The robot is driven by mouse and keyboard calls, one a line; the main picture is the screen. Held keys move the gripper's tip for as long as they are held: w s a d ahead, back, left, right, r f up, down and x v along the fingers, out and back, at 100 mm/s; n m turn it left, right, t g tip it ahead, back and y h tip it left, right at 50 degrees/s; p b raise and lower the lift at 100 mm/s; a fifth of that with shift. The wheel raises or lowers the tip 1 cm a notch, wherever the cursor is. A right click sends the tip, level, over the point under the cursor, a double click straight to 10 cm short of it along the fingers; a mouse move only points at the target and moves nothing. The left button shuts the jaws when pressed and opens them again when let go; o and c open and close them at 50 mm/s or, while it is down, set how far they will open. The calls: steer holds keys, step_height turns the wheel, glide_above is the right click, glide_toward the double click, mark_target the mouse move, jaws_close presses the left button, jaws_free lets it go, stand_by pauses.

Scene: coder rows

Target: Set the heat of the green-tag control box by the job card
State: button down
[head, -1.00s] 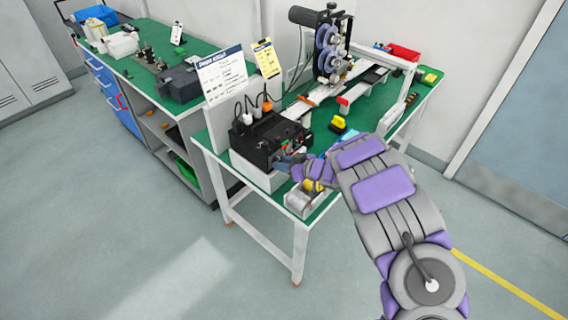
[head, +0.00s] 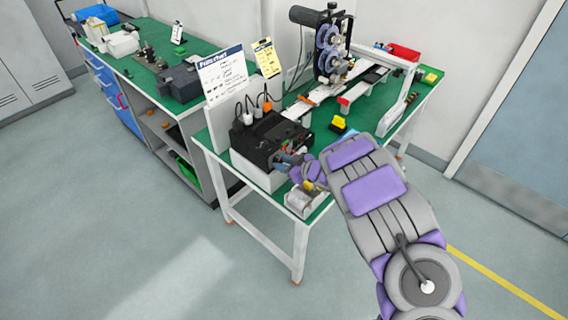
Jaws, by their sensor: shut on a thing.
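A black control box (head: 262,138) sits on a white base at the front left corner of the green-topped bench. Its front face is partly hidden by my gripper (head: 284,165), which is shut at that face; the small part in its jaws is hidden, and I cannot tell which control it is. A green tag cannot be made out.
A grey metal part (head: 301,201) lies at the bench's front edge below my gripper. A reel machine (head: 331,50) stands at the back. Floor in front is clear.

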steer(key=c, duration=0.8)
jaws_free()
steer(key=shift+c, duration=0.2)
steer(key=p+v, duration=0.3)
steer(key=v, duration=1.4)
steer(key=shift+d, duration=0.15)
